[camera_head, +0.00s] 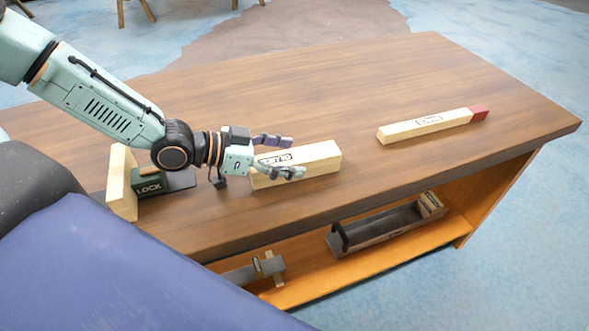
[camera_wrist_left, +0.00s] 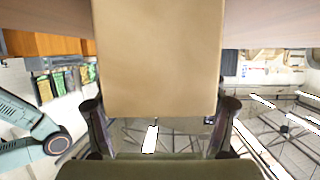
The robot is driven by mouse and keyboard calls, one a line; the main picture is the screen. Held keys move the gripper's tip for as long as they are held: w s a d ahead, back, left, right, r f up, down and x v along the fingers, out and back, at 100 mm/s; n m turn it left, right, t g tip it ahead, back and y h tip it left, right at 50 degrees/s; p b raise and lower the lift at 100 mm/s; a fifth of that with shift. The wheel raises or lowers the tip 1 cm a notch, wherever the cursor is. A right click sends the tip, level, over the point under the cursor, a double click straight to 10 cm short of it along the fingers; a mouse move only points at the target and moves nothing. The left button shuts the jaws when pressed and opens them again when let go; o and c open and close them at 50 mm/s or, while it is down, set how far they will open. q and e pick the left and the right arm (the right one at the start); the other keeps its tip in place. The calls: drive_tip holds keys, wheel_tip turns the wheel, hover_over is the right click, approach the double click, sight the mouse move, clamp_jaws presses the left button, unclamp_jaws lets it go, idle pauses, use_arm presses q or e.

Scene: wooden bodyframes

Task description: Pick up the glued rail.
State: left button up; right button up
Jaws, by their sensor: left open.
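My left gripper (camera_head: 295,158) is open at a pale wooden block (camera_head: 318,156) with a dark printed label, on the table. One finger lies along the block's far side, the other over its near side. In the left wrist view, a broad tan wooden face (camera_wrist_left: 158,60) fills the middle between the open fingers (camera_wrist_left: 161,105). Farther right lies a long pale wooden rail (camera_head: 425,125) with a red end (camera_head: 479,113) and a small label. No glue can be made out on either piece, so I cannot tell which is the glued rail. My right gripper is not in view.
The brown wooden table (camera_head: 300,90) has clear room at its back and middle. The lower shelf holds a grey tray (camera_head: 385,228) and a clamp-like tool (camera_head: 258,268).

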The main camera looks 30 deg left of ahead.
sight(288, 158)
use_arm(q)
drive_tip(key=shift+w+d, duration=0.1)
drive_tip(key=shift+w, duration=0.1)
drive_tip(key=shift+s, duration=0.2)
drive_tip(key=shift+c, duration=1.2)
drive_tip(key=shift+w, duration=0.15)
drive_tip(key=c, duration=0.9)
clamp_jaws()
wheel_tip(288, 158, up, 10)
drive_tip(key=p, duration=0.8)
drive_tip(key=s+d+f+m+g+h+b, duration=0.1)
drive_tip(key=s+d+f+b, duration=0.2)
drive_tip(key=d, duration=0.3)
drive_tip(key=shift+s+f+m+b, duration=0.15)
drive_tip(key=shift+s+m+b, duration=0.25)
drive_tip(key=shift+s, duration=0.5)
